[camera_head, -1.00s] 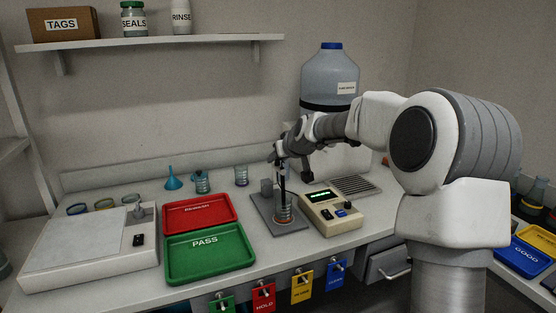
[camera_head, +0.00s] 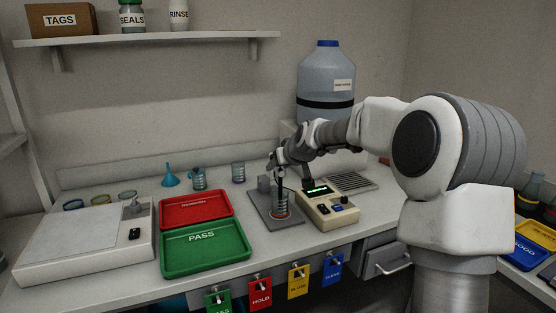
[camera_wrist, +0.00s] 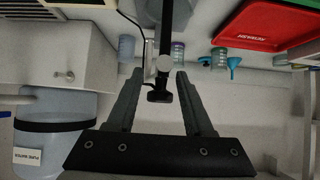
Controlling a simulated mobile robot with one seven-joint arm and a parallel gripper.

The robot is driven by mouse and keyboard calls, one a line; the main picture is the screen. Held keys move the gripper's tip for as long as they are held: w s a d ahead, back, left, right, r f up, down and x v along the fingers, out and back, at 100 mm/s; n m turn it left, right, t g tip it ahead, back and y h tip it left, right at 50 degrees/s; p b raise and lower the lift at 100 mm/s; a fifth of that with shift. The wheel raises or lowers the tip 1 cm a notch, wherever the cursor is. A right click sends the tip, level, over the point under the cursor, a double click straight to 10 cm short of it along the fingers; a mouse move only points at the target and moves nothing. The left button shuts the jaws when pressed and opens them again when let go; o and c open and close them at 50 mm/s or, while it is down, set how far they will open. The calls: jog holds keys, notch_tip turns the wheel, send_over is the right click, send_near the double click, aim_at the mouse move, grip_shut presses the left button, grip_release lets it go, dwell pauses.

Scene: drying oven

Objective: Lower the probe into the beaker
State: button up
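The probe (camera_head: 280,186) is a thin dark rod, standing about upright over the beaker in the head view. Its lower part shows inside the clear beaker (camera_head: 281,208); the tip's exact depth is hard to tell. The beaker stands on a grey plate (camera_head: 292,222) with a small grey block at its back left. My gripper (camera_head: 279,170) is at the probe's upper end. In the wrist view, the fingers of my gripper (camera_wrist: 159,75) are spread, with gaps on both sides of a dark rod with a round grey knob (camera_wrist: 163,62) and a black end piece.
A beige meter (camera_head: 328,208) with a lit green display stands close right of the plate. Red (camera_head: 196,208) and green (camera_head: 207,247) trays lie to the left. Blue funnel and glassware stand behind. A large water bottle (camera_head: 326,88) stands at the back right.

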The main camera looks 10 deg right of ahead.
jog(key=shift+o, duration=1.1)
jog(key=shift+r, duration=0.15)
jog(key=shift+w+a+r, duration=0.1)
jog(key=shift+r, duration=0.1)
jog(key=shift+r, duration=0.1)
jog(key=shift+s+r, duration=0.25)
jog(key=v, duration=1.6)
jog(key=shift+s, duration=0.4)
